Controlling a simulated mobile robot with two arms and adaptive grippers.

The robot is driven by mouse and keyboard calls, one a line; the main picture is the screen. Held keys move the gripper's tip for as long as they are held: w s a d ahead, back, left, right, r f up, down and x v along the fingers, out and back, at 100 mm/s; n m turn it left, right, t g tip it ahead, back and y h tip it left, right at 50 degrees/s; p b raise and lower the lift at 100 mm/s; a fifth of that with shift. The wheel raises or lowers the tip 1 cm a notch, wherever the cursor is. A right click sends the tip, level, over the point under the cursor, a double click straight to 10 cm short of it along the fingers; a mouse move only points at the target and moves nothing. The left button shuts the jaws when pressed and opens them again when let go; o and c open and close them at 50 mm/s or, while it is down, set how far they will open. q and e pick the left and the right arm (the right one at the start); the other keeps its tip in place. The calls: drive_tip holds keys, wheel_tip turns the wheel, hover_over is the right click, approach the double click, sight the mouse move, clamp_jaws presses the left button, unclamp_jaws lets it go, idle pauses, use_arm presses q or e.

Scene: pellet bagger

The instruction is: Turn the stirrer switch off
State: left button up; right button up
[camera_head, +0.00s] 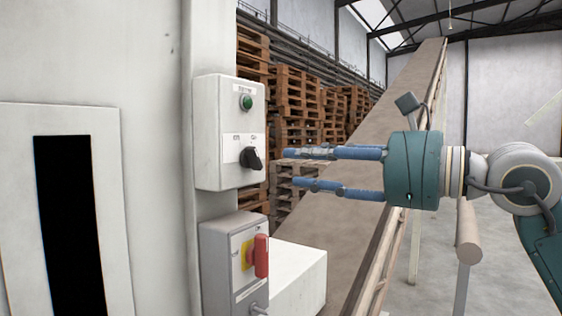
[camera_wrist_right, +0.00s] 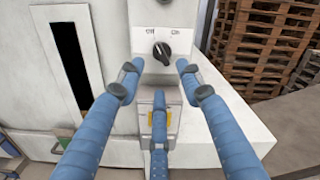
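A black rotary knob (camera_head: 251,159) sits on the lower half of a white control box (camera_head: 229,120), under small print too small to read in the head view. In the right wrist view the knob (camera_wrist_right: 162,52) has a label on each side, seemingly off and on; its exact setting is unclear. My right gripper (camera_head: 292,168) is open and empty, its blue fingers pointing left at the knob with a small gap. In the right wrist view the open fingers (camera_wrist_right: 157,76) frame the space just below the knob. My left gripper is not in view.
A green button (camera_head: 246,103) sits above the knob. Below is a grey box (camera_head: 232,260) with a red handle (camera_head: 261,256) on a yellow plate. A white block (camera_head: 300,280) stands beside it. A conveyor (camera_head: 375,150) rises behind my gripper; pallets (camera_head: 290,85) are stacked behind.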

drive_tip(key=shift+v, duration=1.45)
